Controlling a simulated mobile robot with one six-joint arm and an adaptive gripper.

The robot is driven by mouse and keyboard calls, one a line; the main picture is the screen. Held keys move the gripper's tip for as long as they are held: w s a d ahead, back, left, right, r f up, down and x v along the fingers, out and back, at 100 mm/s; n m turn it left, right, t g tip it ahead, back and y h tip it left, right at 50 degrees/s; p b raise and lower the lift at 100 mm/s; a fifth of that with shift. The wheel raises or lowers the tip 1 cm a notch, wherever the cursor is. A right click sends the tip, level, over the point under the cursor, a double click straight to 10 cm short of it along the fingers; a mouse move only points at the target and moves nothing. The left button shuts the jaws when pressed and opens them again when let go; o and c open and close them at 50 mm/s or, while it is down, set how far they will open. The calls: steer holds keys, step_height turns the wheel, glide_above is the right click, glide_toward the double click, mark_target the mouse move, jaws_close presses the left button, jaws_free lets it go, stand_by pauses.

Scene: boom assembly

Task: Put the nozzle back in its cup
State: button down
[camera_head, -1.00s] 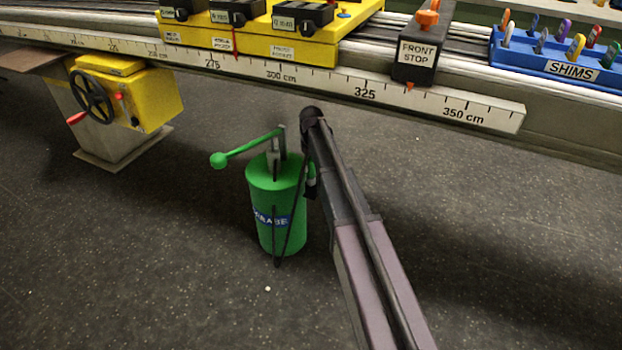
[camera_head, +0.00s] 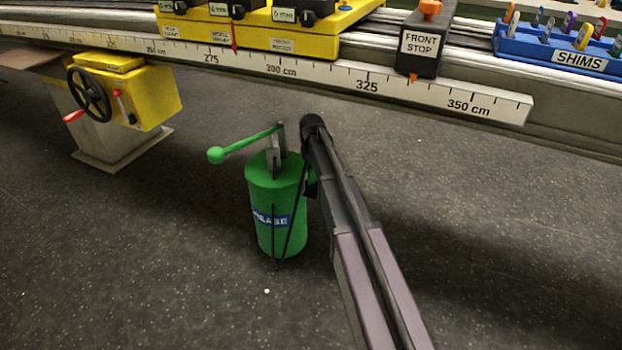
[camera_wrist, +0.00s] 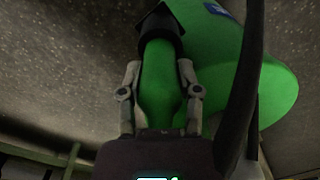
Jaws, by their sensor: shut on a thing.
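The green grease drum (camera_head: 262,215) stands upright on the floor, with a lever ending in a green ball on top. My gripper (camera_wrist: 160,68) shows in the wrist view, a finger on each side of a green piece, the nozzle (camera_wrist: 158,90), and shut on it. The nozzle's far end meets a black collar (camera_wrist: 160,28), which looks like the cup, close against the drum's side. I cannot tell how deep the nozzle sits in it. In the head view my arm hides most of the gripper and nozzle at the drum's right side.
A black hose (camera_wrist: 240,100) passes just right of my gripper in the wrist view. The rail with its centimetre scale (camera_head: 330,80) runs above and behind the drum. A yellow handwheel box (camera_head: 150,95) stands at left. The floor around the drum is clear.

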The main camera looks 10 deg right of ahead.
steer(key=shift+f, duration=0.45)
steer(key=shift+c, duration=1.5)
jaws_free()
steer(key=shift+r, duration=0.15)
step_height(320, 180, up, 8)
steer(key=p, duration=0.7)
steer(key=shift+f, duration=0.2)
steer(key=s+m, duration=0.3)
steer(key=s, duration=2.6)
steer(key=shift+s+a+m, duration=0.15)
steer(key=shift+a+m, duration=0.05)
steer(key=shift+m, duration=0.1)
